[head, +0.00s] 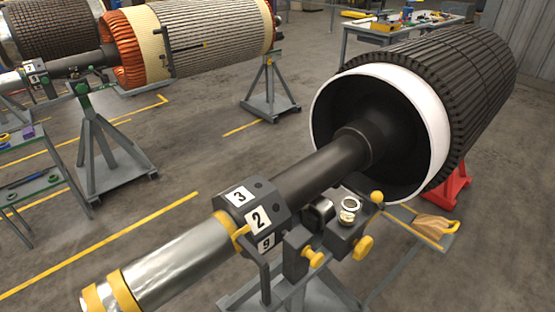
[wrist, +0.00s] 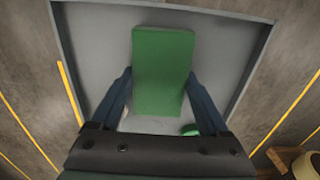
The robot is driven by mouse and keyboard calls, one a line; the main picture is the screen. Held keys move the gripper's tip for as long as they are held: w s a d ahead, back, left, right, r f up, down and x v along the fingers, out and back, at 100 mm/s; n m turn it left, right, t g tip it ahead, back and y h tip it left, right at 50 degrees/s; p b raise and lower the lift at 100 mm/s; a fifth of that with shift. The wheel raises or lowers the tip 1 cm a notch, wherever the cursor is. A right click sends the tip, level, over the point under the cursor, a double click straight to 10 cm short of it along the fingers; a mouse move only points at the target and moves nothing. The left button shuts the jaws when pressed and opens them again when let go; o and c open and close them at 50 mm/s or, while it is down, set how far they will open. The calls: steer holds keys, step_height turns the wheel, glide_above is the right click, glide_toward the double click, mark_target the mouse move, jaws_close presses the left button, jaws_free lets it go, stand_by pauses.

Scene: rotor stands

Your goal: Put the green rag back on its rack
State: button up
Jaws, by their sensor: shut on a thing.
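The green rag (wrist: 163,65) shows in the wrist view as a flat, folded-looking rectangle. My gripper (wrist: 160,78) is shut on it, one dark finger at each side. Below it is a grey panel with a raised rim (wrist: 85,35); I cannot tell whether this is the rack, or whether the rag touches it. I cannot make out the rag or my gripper in the head view.
A small green round thing (wrist: 189,129) lies on the panel near my right finger. In the head view, a large dark rotor (head: 465,95) rests on stands. A grey shelf stand (head: 35,185) with small items is at the left. Open floor (head: 200,150) lies between.

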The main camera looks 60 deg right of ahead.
steer(key=o, duration=1.2)
steer(key=shift+f, duration=0.1)
steer(key=shift+c, duration=0.2)
step_height(320, 180, up, 12)
steer(key=p, duration=0.1)
steer(key=shift+r, duration=0.2)
